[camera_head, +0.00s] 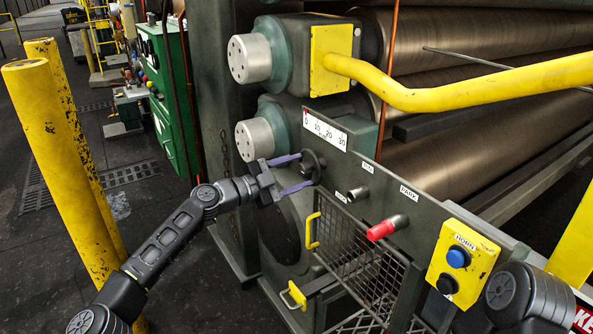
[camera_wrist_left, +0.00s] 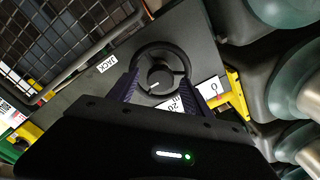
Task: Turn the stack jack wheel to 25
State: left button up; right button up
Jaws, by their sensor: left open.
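The stack jack wheel (camera_head: 314,163) is a small black handwheel on the grey panel, under a white scale plate (camera_head: 325,131) marked 0, 10, 20, 30. My right gripper is not visible.
A red-tipped lever (camera_head: 382,229) and a yellow HORN box (camera_head: 463,258) sit right of the wheel. A mesh guard (camera_head: 358,255) hangs below. Yellow posts (camera_head: 65,160) stand at left.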

pick_arm(q)
jog(key=shift+c, duration=0.4)
grip_shut()
jog(key=shift+f+b, duration=0.2)
jog(key=shift+b, duration=0.35)
jog(key=n+b, duration=0.2)
jog(key=b, duration=0.6)
jog(key=shift+f+n+b, duration=0.1)
jog(key=shift+n+b, duration=0.2)
jog(key=shift+n, duration=0.1)
jog(key=shift+n+b, duration=0.8)
jog(key=shift+n, duration=0.3)
jog(key=shift+r+n+b, duration=0.25)
jog(key=shift+n+b, duration=0.2)
jog(key=shift+n, duration=0.55)
